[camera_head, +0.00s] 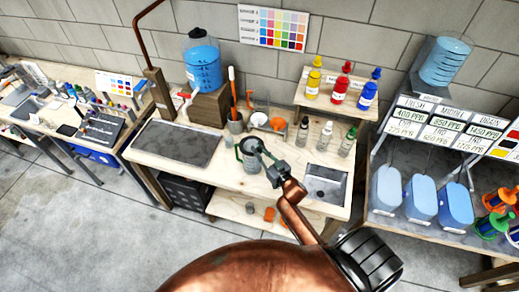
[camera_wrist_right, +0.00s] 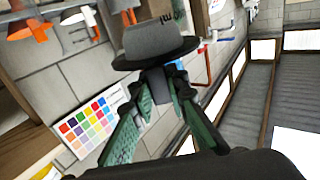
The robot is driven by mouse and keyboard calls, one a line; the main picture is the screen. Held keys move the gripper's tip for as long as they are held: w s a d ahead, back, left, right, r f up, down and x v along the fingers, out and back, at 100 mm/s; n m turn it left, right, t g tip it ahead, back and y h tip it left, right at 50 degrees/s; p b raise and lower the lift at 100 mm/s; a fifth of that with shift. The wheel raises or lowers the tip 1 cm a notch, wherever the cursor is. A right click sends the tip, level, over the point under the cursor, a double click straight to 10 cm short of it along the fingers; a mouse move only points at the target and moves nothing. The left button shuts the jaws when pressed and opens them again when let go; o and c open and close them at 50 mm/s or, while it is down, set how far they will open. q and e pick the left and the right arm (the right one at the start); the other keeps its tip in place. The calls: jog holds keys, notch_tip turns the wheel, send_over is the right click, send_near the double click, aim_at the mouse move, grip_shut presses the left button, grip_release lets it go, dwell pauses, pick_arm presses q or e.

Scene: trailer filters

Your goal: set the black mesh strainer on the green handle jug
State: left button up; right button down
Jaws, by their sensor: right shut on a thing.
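The jug (camera_head: 251,165) is a grey cylinder with a green handle (camera_head: 238,153) on its left, standing on the middle bench. The black strainer (camera_head: 249,146) appears as a dark round rim at the jug's top. My right gripper (camera_head: 261,152) is at the strainer's right side, shut on its edge. In the right wrist view the strainer's dark rim (camera_wrist_right: 153,54) crosses a grey body, and my right gripper (camera_wrist_right: 160,84) holds it. Whether the rim rests on the jug or sits just above it is unclear. My left gripper is out of view.
A recessed tray (camera_head: 178,144) lies left on the bench and a sink (camera_head: 325,184) lies right. A raised shelf (camera_head: 337,97) holds yellow, red and blue bottles.

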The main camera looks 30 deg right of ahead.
jog(key=shift+f+b, duration=0.4)
jog(key=shift+f, duration=0.05)
dwell(0.5)
jog(key=c, duration=2.2)
grip_release()
jog(key=shift+o, duration=0.2)
jog(key=shift+s+p, duration=0.8)
jog(key=shift+s, duration=0.95)
jog(key=s+p, duration=0.2)
jog(key=s, duration=0.5)
jog(key=shift+s+d+p, duration=0.3)
jog(key=shift+d, duration=0.1)
